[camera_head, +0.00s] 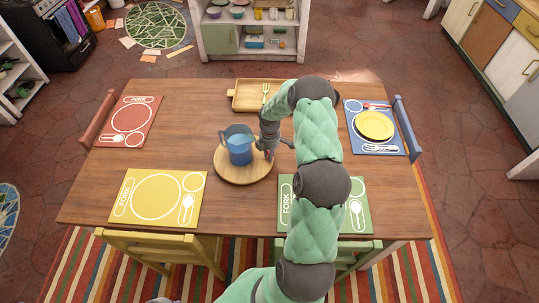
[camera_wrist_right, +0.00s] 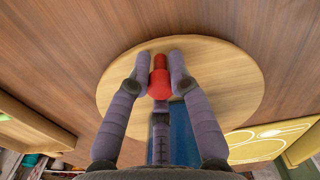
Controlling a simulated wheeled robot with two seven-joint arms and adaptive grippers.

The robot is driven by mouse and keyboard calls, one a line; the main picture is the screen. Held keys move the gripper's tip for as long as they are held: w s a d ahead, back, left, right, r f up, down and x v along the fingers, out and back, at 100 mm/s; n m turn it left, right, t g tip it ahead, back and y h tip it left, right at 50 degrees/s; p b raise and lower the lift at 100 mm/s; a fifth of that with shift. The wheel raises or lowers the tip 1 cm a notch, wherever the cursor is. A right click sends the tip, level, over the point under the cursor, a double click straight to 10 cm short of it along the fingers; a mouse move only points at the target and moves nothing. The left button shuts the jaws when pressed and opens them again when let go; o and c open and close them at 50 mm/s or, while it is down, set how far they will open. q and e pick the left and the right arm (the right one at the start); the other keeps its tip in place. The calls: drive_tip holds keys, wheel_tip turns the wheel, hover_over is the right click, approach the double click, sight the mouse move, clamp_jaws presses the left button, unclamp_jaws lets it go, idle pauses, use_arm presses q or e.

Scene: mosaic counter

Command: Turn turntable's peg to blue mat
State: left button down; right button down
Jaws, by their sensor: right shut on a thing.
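The round wooden turntable (camera_head: 232,176) lies on the table, left of my right arm, with a blue pitcher (camera_head: 239,150) standing on it. The red peg (camera_wrist_right: 160,84) stands on the turntable (camera_wrist_right: 230,80), at its right side in the head view, where the fingers mostly hide it. My right gripper (camera_wrist_right: 160,66) is shut on the peg, one finger on each side. The pitcher shows partly behind the fingers in the wrist view (camera_wrist_right: 184,138). The blue mat (camera_head: 359,142) lies at the table's right side, bearing a yellow plate (camera_head: 375,124) and cutlery.
A red mat (camera_head: 150,113) lies at the left, a yellow mat (camera_head: 126,204) at the front left. A green mat (camera_head: 358,196) is partly hidden by my right arm.

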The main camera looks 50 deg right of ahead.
drive_tip(key=shift+w+d+r, duration=0.1)
drive_tip(key=shift+w+d, duration=0.05)
drive_tip(key=shift+w, duration=0.05)
idle(0.4)
drive_tip(key=c, duration=1.2)
unclamp_jaws()
drive_tip(key=shift+o, duration=0.2)
wheel_tip(320, 180, up, 12)
drive_tip(key=shift+s, duration=0.1)
